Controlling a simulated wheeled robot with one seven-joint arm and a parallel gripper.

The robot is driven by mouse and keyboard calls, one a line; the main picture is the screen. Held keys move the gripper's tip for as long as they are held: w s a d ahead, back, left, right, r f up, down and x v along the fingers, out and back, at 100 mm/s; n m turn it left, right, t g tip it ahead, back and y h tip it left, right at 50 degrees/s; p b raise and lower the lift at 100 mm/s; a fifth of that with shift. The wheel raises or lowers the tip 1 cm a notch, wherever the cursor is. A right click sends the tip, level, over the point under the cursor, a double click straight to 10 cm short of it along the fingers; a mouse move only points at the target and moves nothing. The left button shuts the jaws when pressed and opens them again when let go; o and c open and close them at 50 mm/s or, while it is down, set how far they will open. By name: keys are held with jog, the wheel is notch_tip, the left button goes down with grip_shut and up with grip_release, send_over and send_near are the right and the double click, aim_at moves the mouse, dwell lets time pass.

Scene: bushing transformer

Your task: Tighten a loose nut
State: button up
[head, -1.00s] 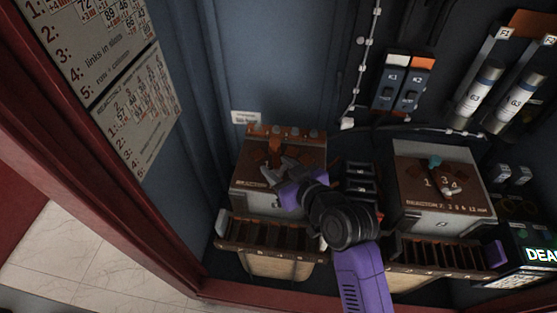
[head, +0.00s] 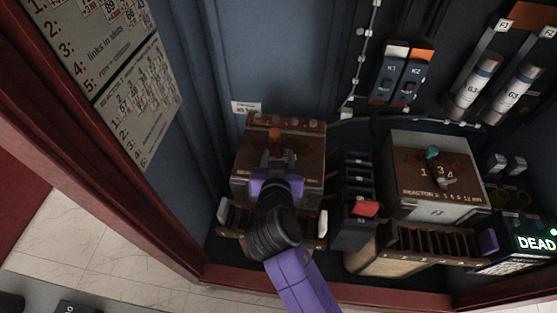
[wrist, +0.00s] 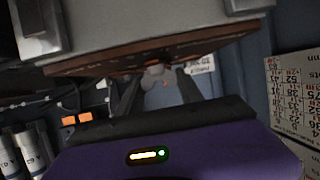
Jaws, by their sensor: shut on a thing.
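A box with a brown top (head: 309,172), which looks like the transformer, stands at the left of the cabinet, with several small posts along its back edge. My gripper (head: 275,158) is over the middle of this top. An orange-brown post (head: 275,136) shows just beyond the fingertips. In the wrist view, my gripper (wrist: 157,84) has its dark fingers on either side of a small pale nut-like part (wrist: 155,73) by the brown plate's edge. It is shut on this part. The fingers hide much of it, and its thread cannot be seen.
A grey box with a brown numbered top (head: 440,205) and a teal-tipped handle (head: 432,153) stands to the right. Between the boxes is a dark rack with a red piece (head: 366,208). Fuse tubes (head: 513,93) hang at the upper right. The cabinet's red frame (head: 110,205) borders the left.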

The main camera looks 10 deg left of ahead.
jog(key=shift+m+h+b, duration=0.7)
jog(key=o, duration=1.4)
jog(key=shift+s, duration=0.1)
jog(key=shift+v, duration=3.85)
jog(key=shift+a, duration=0.15)
